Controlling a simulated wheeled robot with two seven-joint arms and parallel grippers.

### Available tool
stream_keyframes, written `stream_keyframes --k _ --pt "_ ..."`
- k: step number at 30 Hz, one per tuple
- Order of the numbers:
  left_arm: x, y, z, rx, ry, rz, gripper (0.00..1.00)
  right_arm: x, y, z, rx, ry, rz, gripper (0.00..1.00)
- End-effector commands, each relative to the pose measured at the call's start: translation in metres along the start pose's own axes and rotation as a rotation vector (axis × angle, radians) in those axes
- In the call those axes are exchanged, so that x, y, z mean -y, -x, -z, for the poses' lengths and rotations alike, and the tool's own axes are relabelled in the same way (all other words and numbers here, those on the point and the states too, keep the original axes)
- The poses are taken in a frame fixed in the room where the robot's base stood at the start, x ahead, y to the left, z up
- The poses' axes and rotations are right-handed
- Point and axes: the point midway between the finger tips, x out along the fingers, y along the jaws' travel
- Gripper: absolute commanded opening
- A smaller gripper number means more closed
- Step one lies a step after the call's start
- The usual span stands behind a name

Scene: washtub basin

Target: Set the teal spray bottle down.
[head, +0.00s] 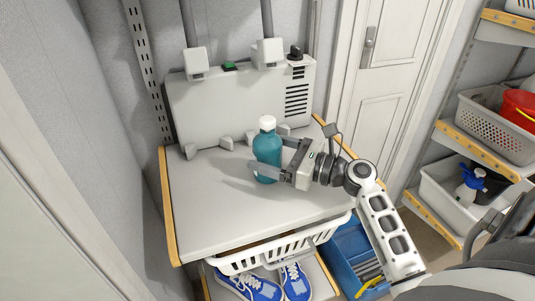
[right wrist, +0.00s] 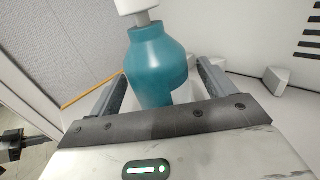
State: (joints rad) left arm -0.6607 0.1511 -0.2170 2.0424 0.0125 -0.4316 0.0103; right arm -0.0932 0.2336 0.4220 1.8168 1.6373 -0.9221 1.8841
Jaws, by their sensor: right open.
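The teal spray bottle (head: 267,152) with a white cap stands upright on the white worktop (head: 215,215), in front of the grey box unit. My right gripper (head: 268,158) is open, with one finger on each side of the bottle. In the right wrist view the bottle (right wrist: 157,65) stands between the two spread fingers (right wrist: 160,90), with space beside it. Its base is partly hidden there by the gripper body.
A grey box unit (head: 235,103) stands at the back of the worktop. A white basket (head: 285,250) hangs below its front edge, with blue shoes (head: 250,287) underneath. Shelves with bins (head: 495,125) stand at the right. The worktop's left and front parts are clear.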

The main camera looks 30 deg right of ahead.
Motion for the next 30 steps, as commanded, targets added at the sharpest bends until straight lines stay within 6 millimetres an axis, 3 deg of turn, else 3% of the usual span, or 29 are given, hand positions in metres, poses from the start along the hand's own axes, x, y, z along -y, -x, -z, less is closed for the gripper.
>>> stream_keyframes --k 6,13,14,19,21,30 --pt "0.001 0.001 0.005 -0.006 0.003 0.004 0.0 0.0 -0.025 0.0 0.0 0.001 0.001 0.82" --pt "0.001 0.0 0.002 -0.001 0.006 0.005 0.0 0.0 -0.027 0.001 -0.001 0.001 0.001 0.82" --pt "0.001 0.0 0.002 -0.001 0.006 0.005 0.0 0.0 -0.026 0.001 -0.001 0.001 0.001 0.77" --pt "0.001 0.0 0.002 0.001 0.006 0.006 0.0 0.0 -0.026 0.001 -0.001 0.001 0.001 0.29" --pt "0.001 0.0 0.001 0.002 0.006 0.005 0.0 0.0 -0.026 -0.001 0.001 0.002 0.001 0.19" --pt "0.0 0.002 -0.001 0.009 0.008 0.005 0.0 0.0 -0.026 -0.004 0.001 0.003 0.0 0.19"
